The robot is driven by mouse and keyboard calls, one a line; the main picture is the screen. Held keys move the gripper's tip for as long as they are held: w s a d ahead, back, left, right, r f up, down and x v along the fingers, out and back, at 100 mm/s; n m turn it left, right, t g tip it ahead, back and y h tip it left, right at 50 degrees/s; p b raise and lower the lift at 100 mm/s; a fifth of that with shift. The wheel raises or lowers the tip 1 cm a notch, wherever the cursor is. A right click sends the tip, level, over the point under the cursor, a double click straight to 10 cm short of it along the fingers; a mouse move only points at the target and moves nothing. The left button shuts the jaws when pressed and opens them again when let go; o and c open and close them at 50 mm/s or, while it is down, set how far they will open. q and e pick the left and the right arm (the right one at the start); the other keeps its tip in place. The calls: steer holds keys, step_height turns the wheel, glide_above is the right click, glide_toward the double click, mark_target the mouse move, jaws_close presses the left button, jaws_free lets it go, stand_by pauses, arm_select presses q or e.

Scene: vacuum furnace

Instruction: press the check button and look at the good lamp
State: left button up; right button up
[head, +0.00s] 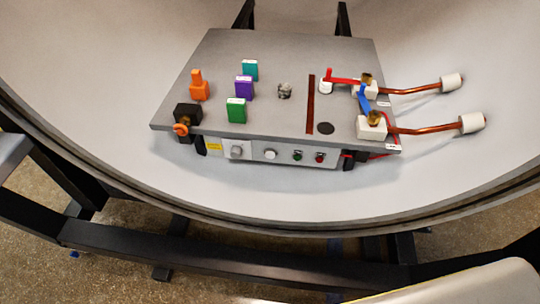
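A small control panel (284,161) is on the front of the grey plate. A pale round button (270,154), which looks like the check button, sits left of two lamps. The green lamp (297,156), likely the good lamp, looks dark. The red lamp (319,158) is to its right and also looks dark. A square grey knob (236,152) is on the panel's left part beside a yellow label. Panel lettering is too small to read. Nothing touches the button.
The grey plate (290,62) stands inside the round furnace shell (120,80). It carries green, purple and teal blocks, orange and black parts, and white blocks with copper rods (415,90) sticking out right. Black frame bars (200,256) run below the shell's rim.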

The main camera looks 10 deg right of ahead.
jaws_close()
stand_by(1.4)
